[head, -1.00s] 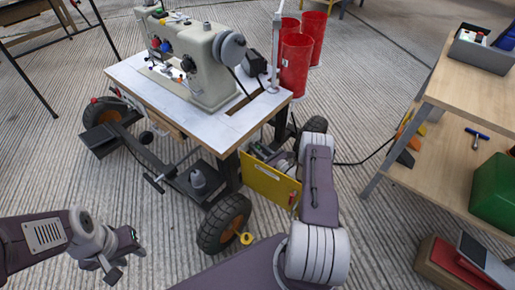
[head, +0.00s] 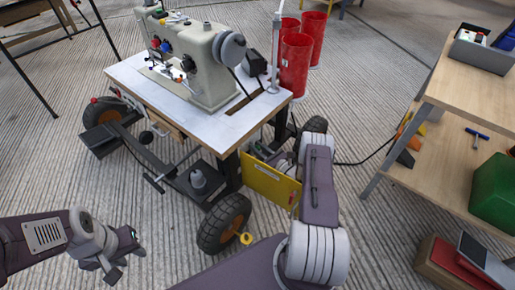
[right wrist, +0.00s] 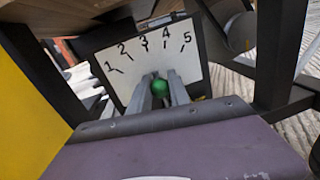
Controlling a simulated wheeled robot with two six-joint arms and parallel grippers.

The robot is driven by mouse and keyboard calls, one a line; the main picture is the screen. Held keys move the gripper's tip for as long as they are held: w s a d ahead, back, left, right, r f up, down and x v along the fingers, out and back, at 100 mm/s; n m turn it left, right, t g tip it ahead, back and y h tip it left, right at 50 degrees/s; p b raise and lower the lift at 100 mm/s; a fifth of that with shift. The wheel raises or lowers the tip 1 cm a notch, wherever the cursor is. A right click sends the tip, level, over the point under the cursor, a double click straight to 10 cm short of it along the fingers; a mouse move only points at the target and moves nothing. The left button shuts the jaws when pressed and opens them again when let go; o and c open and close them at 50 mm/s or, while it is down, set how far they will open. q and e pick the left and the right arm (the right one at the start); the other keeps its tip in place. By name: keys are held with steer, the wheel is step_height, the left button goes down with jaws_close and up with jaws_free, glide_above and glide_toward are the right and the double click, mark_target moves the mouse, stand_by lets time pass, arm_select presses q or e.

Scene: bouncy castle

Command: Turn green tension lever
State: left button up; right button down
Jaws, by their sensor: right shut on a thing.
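The green tension lever (right wrist: 160,87) shows as a round green knob in the right wrist view, below a white dial plate (right wrist: 196,68) numbered 1 to 5. My right gripper (right wrist: 160,82) is shut on it, one finger on each side; the fingers point up toward the number 3. The lever's shaft is hidden. In the head view, my right arm reaches under the sewing machine table (head: 150,78), and its gripper is hidden there. My left gripper (head: 124,262) hangs over the floor at the lower left, away from the machine; its jaw gap is unclear.
A yellow panel (head: 268,184) stands beside my right arm under the table. The cart's wheel (head: 224,222) is close to that arm. Red bins (head: 296,62) stand behind the table. A wooden shelf (head: 450,160) is at the right. Floor between cart and shelf is mostly clear.

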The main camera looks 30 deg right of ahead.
steer(key=shift+s+a+n+p, duration=0.25)
steer(key=shift+a+n+p, duration=0.25)
steer(key=shift+n+p, duration=0.25)
steer(key=shift+s+a+f+n, duration=0.15)
steer(key=shift+a+n, duration=0.1)
steer(key=shift+n, duration=0.4)
steer(key=shift+s+a+f+n, duration=0.1)
steer(key=shift+a+n, duration=0.15)
steer(key=shift+n, duration=0.35)
steer(key=c, duration=1.2)
jaws_free()
steer(key=shift+c, duration=0.2)
